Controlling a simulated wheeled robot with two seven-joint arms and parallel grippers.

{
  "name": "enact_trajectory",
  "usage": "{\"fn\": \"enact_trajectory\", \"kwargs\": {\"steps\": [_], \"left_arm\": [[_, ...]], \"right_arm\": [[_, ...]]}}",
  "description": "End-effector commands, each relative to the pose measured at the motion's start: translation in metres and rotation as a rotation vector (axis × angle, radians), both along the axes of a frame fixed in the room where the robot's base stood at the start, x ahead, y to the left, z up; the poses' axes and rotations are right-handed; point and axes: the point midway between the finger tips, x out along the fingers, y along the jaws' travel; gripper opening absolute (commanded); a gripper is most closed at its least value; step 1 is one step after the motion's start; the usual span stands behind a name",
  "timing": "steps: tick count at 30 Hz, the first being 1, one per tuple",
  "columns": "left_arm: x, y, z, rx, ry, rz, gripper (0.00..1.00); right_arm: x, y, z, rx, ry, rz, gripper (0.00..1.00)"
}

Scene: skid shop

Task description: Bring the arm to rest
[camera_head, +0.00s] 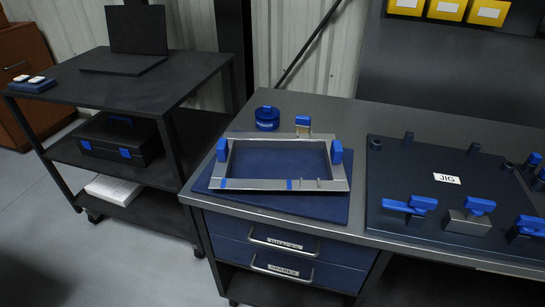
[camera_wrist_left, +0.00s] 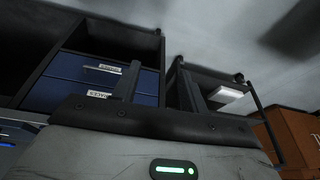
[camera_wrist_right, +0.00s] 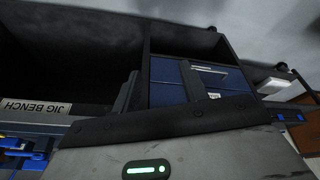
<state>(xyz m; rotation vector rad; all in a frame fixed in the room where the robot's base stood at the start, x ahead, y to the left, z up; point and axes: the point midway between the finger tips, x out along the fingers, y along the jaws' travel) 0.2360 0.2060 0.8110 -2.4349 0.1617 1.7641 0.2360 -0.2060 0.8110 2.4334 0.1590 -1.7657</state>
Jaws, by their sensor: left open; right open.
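Neither of my arms shows in the head view. In the left wrist view my left gripper (camera_wrist_left: 158,76) shows two dark fingers set apart with nothing between them. It faces the bench's blue drawers and the cart from a distance. In the right wrist view my right gripper (camera_wrist_right: 160,74) also has its fingers apart and empty. It faces the bench's open bay and blue drawers (camera_wrist_right: 165,82). Neither gripper touches anything that I can see.
A metal frame (camera_head: 235,184) lies on a blue mat (camera_head: 330,212) on the bench, beside a round blue object (camera_head: 267,118). A dark jig plate (camera_head: 390,165) with blue clamps is at right. A shelved cart (camera_head: 130,92) stands left. The floor (camera_head: 120,265) in front of it is clear.

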Motion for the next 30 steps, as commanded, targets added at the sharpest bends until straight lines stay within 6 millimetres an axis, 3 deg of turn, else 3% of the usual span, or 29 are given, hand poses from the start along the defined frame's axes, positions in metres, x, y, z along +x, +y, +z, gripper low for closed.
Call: {"fn": "enact_trajectory", "kwargs": {"steps": [6, 15, 21, 30], "left_arm": [[0.030, -0.018, -0.027, -0.053, -0.159, -0.035, 0.43], [0.057, -0.047, -0.059, -0.152, -0.437, -0.074, 0.43], [0.062, -0.059, -0.065, -0.202, -0.573, -0.087, 0.43], [0.063, -0.060, -0.065, -0.208, -0.587, -0.088, 0.43]], "right_arm": [[0.030, 0.019, -0.027, 0.054, -0.161, 0.036, 0.43], [0.057, 0.048, -0.059, 0.153, -0.438, 0.077, 0.43], [0.063, 0.060, -0.065, 0.203, -0.573, 0.089, 0.43], [0.063, 0.061, -0.065, 0.208, -0.589, 0.090, 0.43]]}}
